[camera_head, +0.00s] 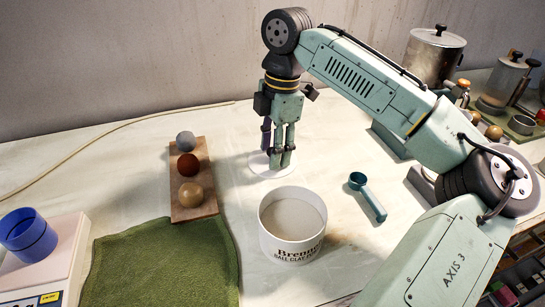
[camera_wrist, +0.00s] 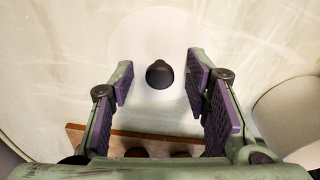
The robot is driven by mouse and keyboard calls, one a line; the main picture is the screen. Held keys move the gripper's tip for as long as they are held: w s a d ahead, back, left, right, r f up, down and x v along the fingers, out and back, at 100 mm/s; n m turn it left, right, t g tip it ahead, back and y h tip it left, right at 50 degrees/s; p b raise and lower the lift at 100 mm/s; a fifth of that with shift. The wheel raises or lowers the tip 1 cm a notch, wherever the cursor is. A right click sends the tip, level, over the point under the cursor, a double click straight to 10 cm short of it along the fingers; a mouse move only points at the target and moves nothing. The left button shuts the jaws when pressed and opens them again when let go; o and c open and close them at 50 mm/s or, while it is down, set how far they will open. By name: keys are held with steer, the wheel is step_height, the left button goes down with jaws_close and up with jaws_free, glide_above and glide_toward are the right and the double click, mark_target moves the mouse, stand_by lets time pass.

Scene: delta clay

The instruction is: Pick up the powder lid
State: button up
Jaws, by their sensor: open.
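The powder lid (camera_head: 257,164) is a flat white disc lying on the table behind the white tub, partly hidden by my gripper in the head view. In the wrist view the lid (camera_wrist: 141,48) is pale against the pale table, with a round black knob (camera_wrist: 159,74) standing near its middle. My gripper (camera_head: 280,162) points down over the lid. In the wrist view its purple-padded fingers (camera_wrist: 160,90) are apart, with the knob seen between them and nothing held. I cannot tell the exact height of the fingertips above the lid.
An open white tub (camera_head: 270,242) of powder stands in front of the lid. A wooden board (camera_head: 180,211) with three balls lies left. A teal scoop (camera_head: 369,198) lies right. A green cloth (camera_head: 165,265), scale (camera_head: 62,254) and blue cup (camera_head: 28,235) are front left.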

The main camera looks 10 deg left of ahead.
steer(key=shift+c, duration=0.3)
steer(key=c, duration=0.9)
